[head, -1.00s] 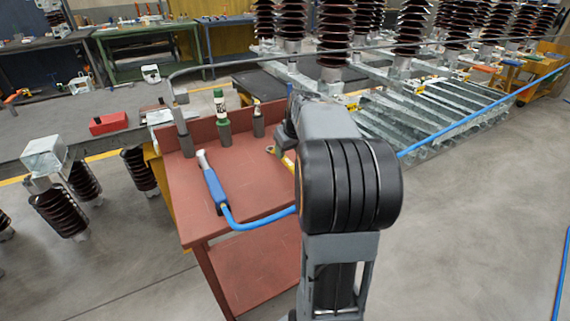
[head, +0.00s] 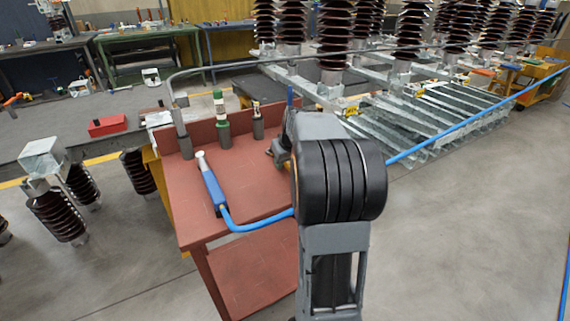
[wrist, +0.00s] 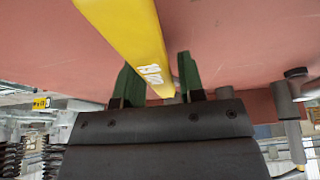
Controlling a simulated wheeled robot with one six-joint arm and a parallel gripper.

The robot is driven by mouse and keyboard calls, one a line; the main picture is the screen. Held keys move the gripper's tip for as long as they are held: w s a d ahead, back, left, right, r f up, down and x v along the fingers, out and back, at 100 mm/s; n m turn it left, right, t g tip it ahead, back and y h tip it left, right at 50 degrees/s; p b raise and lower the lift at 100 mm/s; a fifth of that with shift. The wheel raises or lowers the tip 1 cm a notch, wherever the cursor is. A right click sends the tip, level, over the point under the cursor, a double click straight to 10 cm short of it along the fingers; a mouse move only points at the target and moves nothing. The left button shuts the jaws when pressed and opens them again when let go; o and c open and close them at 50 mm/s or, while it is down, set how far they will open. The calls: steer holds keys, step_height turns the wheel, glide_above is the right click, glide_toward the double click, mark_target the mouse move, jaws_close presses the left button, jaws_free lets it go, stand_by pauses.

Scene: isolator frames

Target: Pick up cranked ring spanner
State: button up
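The cranked ring spanner shows in the wrist view as a thick yellow bar (wrist: 130,35) with pale markings, over the red-brown bench top. It runs from the top edge down between the two green fingers of my gripper (wrist: 157,62). The fingers stand apart, one on each side of the bar, with a narrow gap visible; I cannot tell whether either touches it. In the head view my arm hides the spanner and most of my gripper at the bench's right side.
On the red-brown bench (head: 180,205) lies a blue-handled tool (head: 213,188) with a blue hose running behind my arm. Holders along the back edge carry a green-and-white bottle-like item (head: 221,112) and other tools. The bench's front middle is clear.

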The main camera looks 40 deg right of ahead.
jaws_close()
steer(key=shift+r, duration=0.1)
stand_by(0.4)
step_height(320, 180, up, 28)
steer(key=p, duration=0.8)
steer(key=shift+p, duration=0.4)
steer(key=shift+c, duration=1.7)
jaws_free()
jaws_close()
